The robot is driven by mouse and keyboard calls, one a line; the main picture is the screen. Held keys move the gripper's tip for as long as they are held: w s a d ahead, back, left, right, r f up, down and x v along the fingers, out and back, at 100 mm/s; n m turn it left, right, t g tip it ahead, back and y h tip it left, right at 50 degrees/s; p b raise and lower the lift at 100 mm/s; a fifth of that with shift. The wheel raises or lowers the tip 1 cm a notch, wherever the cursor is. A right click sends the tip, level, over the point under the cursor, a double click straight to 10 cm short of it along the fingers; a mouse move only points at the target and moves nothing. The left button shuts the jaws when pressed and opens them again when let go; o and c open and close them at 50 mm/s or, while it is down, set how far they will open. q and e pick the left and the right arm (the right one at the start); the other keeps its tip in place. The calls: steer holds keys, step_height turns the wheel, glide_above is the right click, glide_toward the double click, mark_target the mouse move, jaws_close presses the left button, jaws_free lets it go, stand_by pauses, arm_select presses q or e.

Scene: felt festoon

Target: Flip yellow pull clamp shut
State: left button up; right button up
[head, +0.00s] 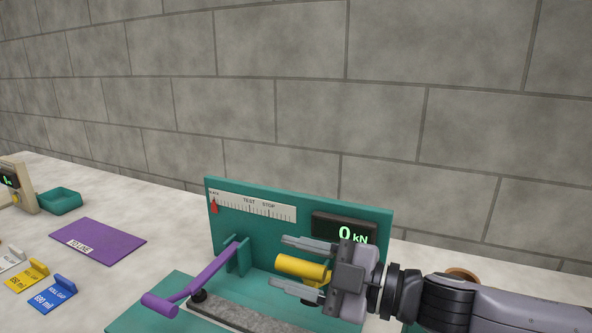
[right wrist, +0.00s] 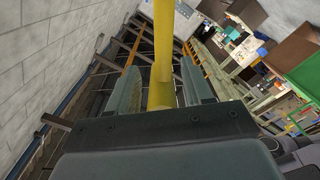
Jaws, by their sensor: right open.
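The yellow pull clamp (head: 302,268) is on the teal test machine (head: 300,232), right of its middle. Its yellow handle lies between the fingers of my right gripper (head: 282,265). The fingers are apart, one above and one below the handle in the head view. The yellow handle also shows in the right wrist view (right wrist: 163,60), running up between the two open fingers (right wrist: 163,90). The rest of the clamp is hidden behind the gripper. My left gripper is not in view.
A purple lever (head: 205,275) stands on the machine's left, beside a grey bar (head: 240,314). A display (head: 345,228) reads 0 kN. A purple mat (head: 98,242), a teal tray (head: 60,201) and several coloured blocks lie left. A stone wall stands behind.

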step_height(320, 180, up, 20)
steer(key=p, duration=0.3)
steer(key=shift+p, duration=0.35)
